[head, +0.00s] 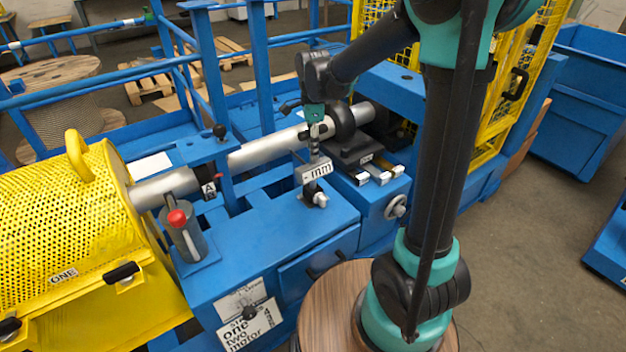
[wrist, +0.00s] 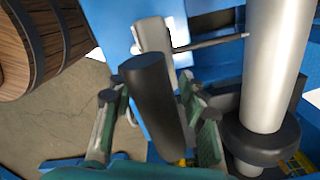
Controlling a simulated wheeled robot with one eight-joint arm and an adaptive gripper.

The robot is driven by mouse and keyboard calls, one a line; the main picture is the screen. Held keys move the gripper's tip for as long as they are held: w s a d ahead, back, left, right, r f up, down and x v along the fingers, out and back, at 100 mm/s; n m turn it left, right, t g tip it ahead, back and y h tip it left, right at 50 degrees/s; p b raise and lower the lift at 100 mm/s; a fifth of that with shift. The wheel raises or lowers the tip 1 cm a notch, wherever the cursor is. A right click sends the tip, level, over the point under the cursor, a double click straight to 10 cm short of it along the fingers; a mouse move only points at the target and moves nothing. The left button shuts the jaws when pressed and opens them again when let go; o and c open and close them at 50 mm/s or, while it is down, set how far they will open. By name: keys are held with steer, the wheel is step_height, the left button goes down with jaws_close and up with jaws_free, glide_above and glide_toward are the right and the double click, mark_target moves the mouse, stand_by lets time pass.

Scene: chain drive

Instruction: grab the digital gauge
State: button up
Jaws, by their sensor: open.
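The digital gauge (head: 317,172) has a pale face reading "- mm" and stands upright on the blue machine top in the head view, with a dark and silver fitting below it. My gripper (head: 318,132) is right above the gauge, pointing down at its upper stem. In the wrist view my gripper (wrist: 148,92) is open, with one finger on each side of a dark cylinder. A pale block with a thin rod lies beyond that cylinder. Whether the cylinder is part of the gauge, and whether the fingers touch it, I cannot tell.
A silver shaft (head: 265,148) with a black collar (head: 344,122) runs close behind my gripper. A yellow perforated guard (head: 75,225) is at the left. A grey canister with a red knob (head: 178,218) stands left of the gauge. The blue top (head: 270,230) in front is mostly clear.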

steer(key=shift+c, duration=0.5)
jaws_close()
